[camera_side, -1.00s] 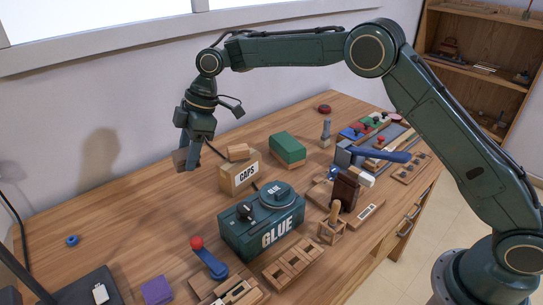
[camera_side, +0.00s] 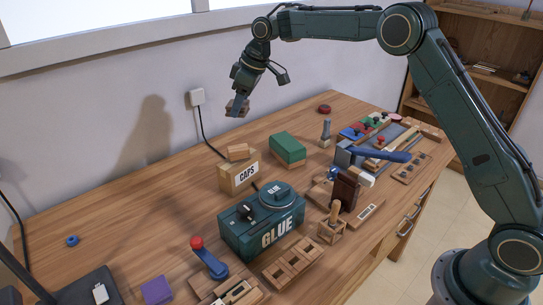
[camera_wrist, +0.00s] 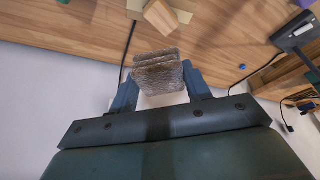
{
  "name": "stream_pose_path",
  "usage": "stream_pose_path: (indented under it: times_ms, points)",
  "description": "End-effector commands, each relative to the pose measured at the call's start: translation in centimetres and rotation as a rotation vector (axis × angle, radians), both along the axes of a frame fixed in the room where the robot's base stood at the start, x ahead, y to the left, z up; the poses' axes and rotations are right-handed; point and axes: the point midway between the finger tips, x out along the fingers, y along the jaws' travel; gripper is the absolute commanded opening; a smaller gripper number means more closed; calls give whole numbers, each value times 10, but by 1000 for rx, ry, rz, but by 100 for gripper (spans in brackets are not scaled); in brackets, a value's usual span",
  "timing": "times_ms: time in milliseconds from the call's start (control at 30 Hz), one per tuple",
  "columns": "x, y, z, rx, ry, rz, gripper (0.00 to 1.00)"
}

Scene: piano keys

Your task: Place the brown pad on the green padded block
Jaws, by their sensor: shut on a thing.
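My gripper (camera_side: 239,97) is shut on the brown pad (camera_side: 236,109) and holds it high above the back of the table, near the wall. In the wrist view the pad (camera_wrist: 158,72) is a rough, brownish slab between my two blue fingers. The green padded block (camera_side: 288,147) rests on the table, to the right of the cardboard CAPS box and below and to the right of my gripper in the side view. Its top is bare. I cannot make out the green block in the wrist view.
The CAPS box (camera_side: 239,176) carries a small wooden block (camera_side: 238,152). The teal GLUE box (camera_side: 261,226) stands in front. A blue-handled hammer (camera_side: 372,154) and a grey upright piece (camera_side: 325,133) are to the right.

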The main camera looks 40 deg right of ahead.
Motion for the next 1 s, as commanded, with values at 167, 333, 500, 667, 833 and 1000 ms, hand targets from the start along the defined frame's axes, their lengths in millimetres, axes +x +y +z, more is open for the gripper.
stream_pose_path:
  times_ms: [167,333,500,667,833,1000]
  points:
    - [4,-71,14,2,-6,-243,26]
    - [1,-128,25,7,-11,-444,26]
    - [-4,-165,33,11,-17,-580,26]
    - [-7,-181,36,14,-19,-639,26]
    - [-7,-183,36,14,-20,-648,26]
    - [-7,-183,29,14,-18,-647,26]
